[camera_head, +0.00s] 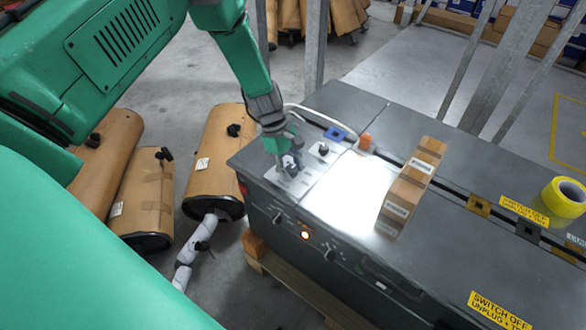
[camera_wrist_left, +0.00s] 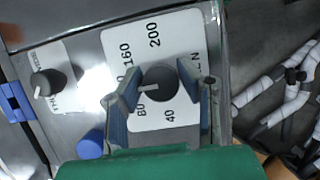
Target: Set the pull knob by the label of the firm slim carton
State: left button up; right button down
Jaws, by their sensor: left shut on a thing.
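My left gripper (camera_head: 288,163) is down at the control plate on the left end of the grey machine. In the left wrist view, its two blue-grey fingers (camera_wrist_left: 167,100) are either side of a dark round knob (camera_wrist_left: 165,82), shut on it. The knob's white pointer points left, towards the plate's left side. The white dial plate (camera_wrist_left: 152,45) reads 200, 160 and 40; other print is partly covered. A second dark knob (camera_wrist_left: 47,82) stands on a smaller plate, also seen in the head view (camera_head: 323,149). Brown cartons (camera_head: 408,188) with white labels lie in a row on the machine. My right gripper is not in view.
A blue clip (camera_head: 335,133) and an orange block (camera_head: 365,141) are behind the knobs. Yellow tape (camera_head: 563,197) lies at the right. Brown wrapped mufflers (camera_head: 214,155) stand on the floor left of the machine. Metal posts (camera_head: 314,45) rise behind it.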

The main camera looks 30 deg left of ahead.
pick_arm(q)
jog(key=shift+a, duration=0.2)
jog(key=o, duration=1.1)
jog(key=shift+a+f, duration=0.1)
jog(key=shift+f, duration=0.05)
jog(key=shift+o, duration=0.2)
jog(key=v, duration=1.2)
jog(key=shift+w+a+f, duration=0.1)
